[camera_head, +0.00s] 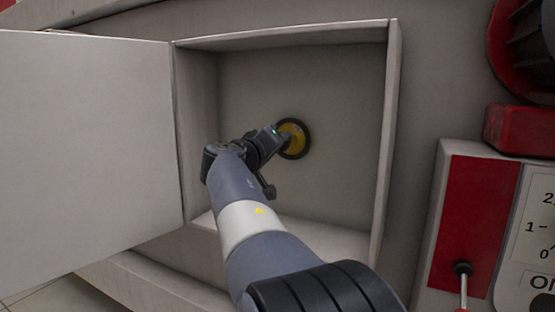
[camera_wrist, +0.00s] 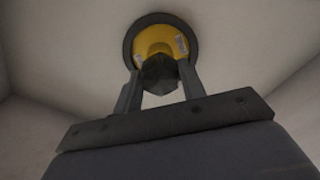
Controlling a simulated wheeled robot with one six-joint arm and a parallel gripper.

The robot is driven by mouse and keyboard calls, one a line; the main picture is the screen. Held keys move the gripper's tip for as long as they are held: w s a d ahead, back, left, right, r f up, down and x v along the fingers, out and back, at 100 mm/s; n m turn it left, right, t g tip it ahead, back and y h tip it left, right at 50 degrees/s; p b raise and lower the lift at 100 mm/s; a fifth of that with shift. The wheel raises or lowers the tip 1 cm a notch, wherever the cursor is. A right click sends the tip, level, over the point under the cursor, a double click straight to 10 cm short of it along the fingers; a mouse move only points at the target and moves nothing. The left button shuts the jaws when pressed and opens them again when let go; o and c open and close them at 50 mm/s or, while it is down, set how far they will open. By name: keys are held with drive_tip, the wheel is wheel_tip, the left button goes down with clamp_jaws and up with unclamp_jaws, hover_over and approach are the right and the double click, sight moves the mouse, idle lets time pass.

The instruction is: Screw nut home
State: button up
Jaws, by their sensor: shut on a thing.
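The dark nut (camera_wrist: 160,70) sits between the two fingers of my gripper (camera_wrist: 160,88) in the wrist view, and the fingers are shut on it. Behind the nut is a round yellow disc (camera_wrist: 161,38) with a dark rim and small pale labels, against the back wall of the recess. In the head view the disc (camera_head: 297,138) shows at the middle of the back wall, partly hidden by my gripper (camera_head: 280,136). The nut cannot be made out in the head view. Whether the nut touches the disc cannot be told.
My arm reaches into an open box-like recess (camera_head: 393,130) with a raised rim. Its door (camera_head: 88,160) stands open to the left. To the right are a red and white switch panel (camera_head: 473,225) and a red block (camera_head: 520,130). Free room remains inside around the disc.

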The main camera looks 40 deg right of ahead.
drive_tip(key=m+b, duration=1.5)
drive_tip(key=m, duration=0.3)
drive_tip(key=shift+r+m, duration=0.1)
drive_tip(key=shift+m, duration=0.2)
drive_tip(key=o, duration=1.1)
drive_tip(key=shift+c, duration=1.3)
